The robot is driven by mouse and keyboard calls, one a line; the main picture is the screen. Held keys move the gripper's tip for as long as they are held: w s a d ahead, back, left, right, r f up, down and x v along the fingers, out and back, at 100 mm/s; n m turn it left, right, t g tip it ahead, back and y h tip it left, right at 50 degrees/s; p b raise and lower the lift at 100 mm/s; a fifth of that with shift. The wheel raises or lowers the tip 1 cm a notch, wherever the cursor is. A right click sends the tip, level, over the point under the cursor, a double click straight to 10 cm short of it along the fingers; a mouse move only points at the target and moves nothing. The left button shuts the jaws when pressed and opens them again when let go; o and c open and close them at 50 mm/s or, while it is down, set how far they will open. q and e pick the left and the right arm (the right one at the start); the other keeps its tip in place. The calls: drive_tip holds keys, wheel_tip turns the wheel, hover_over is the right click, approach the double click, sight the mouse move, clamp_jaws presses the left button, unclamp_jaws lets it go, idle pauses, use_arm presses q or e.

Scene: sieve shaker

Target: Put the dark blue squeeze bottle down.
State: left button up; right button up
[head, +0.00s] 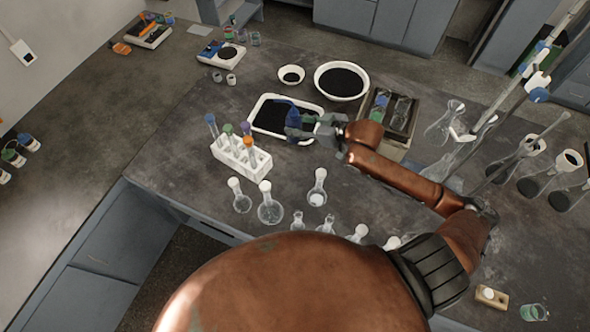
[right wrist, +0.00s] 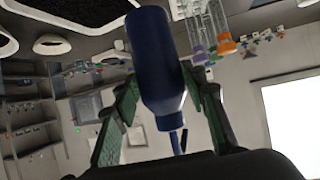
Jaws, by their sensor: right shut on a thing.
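My right gripper (head: 304,128) is over the right part of the white tray (head: 262,102) with dark contents in the head view. It is shut on the dark blue squeeze bottle (right wrist: 155,60), which stands between the green finger pads in the right wrist view. That view is turned over: the bottle's wide base faces the worktop side and its thin spout points away. In the head view the bottle is mostly lost among the fingers. I cannot tell whether its base touches anything. My left gripper is not in view.
A white test tube rack (head: 241,158) stands left of the tray, with flasks in front. Behind are a small bowl (head: 291,75) and a large dark-filled bowl (head: 341,82). A box-shaped device (head: 398,113) is to the right.

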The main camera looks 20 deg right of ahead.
wheel_tip(320, 180, down, 3)
drive_tip(key=shift+s+d+r+b, duration=0.1)
drive_tip(key=shift+s+r+b, duration=0.05)
drive_tip(key=shift+b, duration=0.7)
drive_tip(key=shift+f, duration=0.25)
wheel_tip(320, 180, down, 18)
drive_tip(key=shift+r+b, duration=0.15)
drive_tip(key=shift+b, duration=0.3)
drive_tip(key=o, duration=0.7)
